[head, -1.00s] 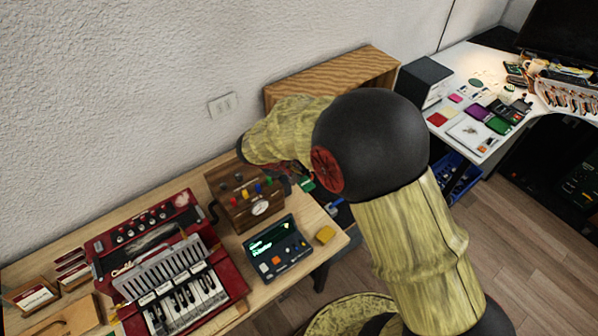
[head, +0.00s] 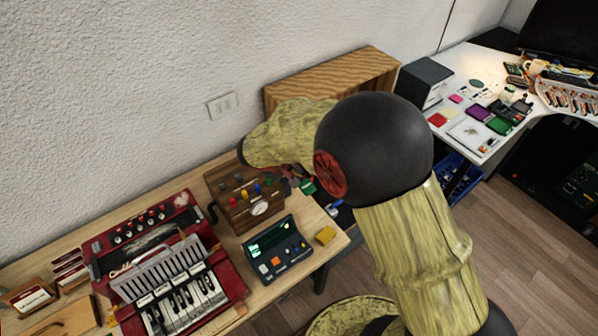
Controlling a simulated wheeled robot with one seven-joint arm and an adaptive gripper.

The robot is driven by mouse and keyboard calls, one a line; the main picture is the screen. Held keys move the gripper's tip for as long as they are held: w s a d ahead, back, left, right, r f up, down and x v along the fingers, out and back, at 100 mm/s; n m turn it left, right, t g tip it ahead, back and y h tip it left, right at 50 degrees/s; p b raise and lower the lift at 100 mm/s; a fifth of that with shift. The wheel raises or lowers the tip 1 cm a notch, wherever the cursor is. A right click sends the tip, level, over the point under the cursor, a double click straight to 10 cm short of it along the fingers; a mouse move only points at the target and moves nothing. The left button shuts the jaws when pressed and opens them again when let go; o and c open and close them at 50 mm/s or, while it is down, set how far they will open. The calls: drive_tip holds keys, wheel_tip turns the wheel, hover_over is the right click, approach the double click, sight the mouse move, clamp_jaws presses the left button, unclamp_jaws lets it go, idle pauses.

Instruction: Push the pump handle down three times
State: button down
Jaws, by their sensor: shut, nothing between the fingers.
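A wooden box (head: 238,205) with coloured knobs on top and a round white gauge (head: 260,208) on its front stands on the wooden bench. A dark crank shows on its left side. A pump handle cannot be told apart for sure; the box's right end is partly hidden by my arm. My gripper (head: 293,174) is a small dark shape at the box's right end, mostly hidden behind my arm, and is shut with nothing held. Whether it touches anything cannot be told. A small green piece (head: 308,186) is beside it.
A red accordion-like keyboard (head: 168,265) is left of the box. A wooden case (head: 330,80) stands behind my arm. A white desk (head: 450,75) is at the right.

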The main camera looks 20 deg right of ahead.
drive_tip(key=shift+s+d+f+b, duration=0.1)
drive_tip(key=shift+s+f+b, duration=0.15)
drive_tip(key=shift+f+b, duration=0.35)
drive_tip(key=shift+s+d+f+b, duration=0.1)
drive_tip(key=shift+s+f+b, duration=0.15)
drive_tip(key=shift+f+b, duration=0.35)
idle(1.1)
drive_tip(key=shift+r, duration=0.15)
idle(0.5)
drive_tip(key=shift+w+a+r+p, duration=0.15)
drive_tip(key=shift+w+r+p, duration=0.35)
drive_tip(key=shift+r, duration=0.5)
drive_tip(key=shift+w+a+r+p, duration=0.2)
drive_tip(key=shift+w+r+p, duration=0.35)
drive_tip(key=shift+r, duration=0.5)
drive_tip(key=shift+w+a+r+p, duration=0.15)
drive_tip(key=shift+w+r+p, duration=0.2)
drive_tip(key=shift+r+p, duration=0.45)
drive_tip(key=shift+r, duration=0.3)
drive_tip(key=r, duration=0.1)
drive_tip(key=w+r+p, duration=0.1)
drive_tip(key=r, duration=0.1)
drive_tip(key=w+r+p, duration=0.1)
drive_tip(key=shift+a+r, duration=0.2)
drive_tip(key=shift+a, duration=0.1)
